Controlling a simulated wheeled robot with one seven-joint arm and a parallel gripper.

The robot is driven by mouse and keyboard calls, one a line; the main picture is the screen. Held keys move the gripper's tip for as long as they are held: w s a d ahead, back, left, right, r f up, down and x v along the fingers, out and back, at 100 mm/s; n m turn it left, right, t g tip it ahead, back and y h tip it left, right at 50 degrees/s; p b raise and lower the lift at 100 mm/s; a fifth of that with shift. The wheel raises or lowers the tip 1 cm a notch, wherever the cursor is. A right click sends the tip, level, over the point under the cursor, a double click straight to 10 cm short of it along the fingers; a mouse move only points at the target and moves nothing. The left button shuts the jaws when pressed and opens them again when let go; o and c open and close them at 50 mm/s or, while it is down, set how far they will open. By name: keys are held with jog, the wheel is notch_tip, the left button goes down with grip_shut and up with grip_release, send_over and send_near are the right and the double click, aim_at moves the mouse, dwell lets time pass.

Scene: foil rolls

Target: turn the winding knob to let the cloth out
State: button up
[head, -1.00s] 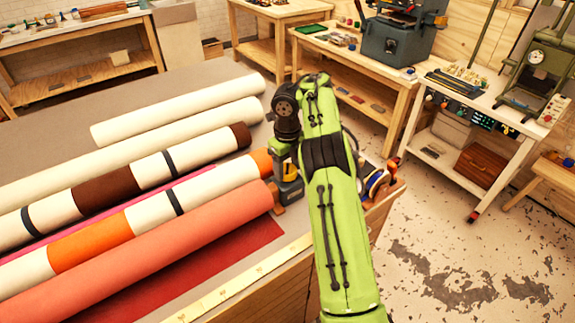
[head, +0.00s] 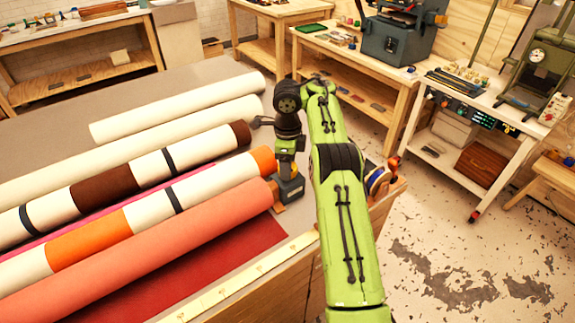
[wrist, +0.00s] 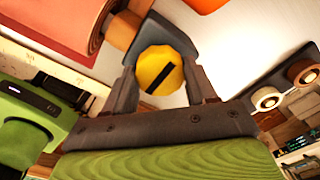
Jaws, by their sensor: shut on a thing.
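The winding knob (wrist: 160,70) is a yellow disc with a black bar across its face. It sits between the two dark fingers of my gripper (wrist: 163,82) in the wrist view, and the gripper is shut on it. Red cloth (head: 235,255) lies flat on the table in front of the coral roll.
Several other rolls lie behind the coral one, including a cream roll with an orange band (head: 90,238). A yellow measuring strip (head: 245,283) runs along the table's front edge. Coloured spools (head: 378,180) sit at the table's right end, partly behind my arm. Open floor lies to the right.

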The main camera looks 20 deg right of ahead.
dwell(0.5)
jog(key=o, duration=1.1)
jog(key=shift+c, duration=0.2)
notch_tip(320, 180, up, 16)
jog(key=p, duration=1.4)
jog(key=shift+f, duration=0.15)
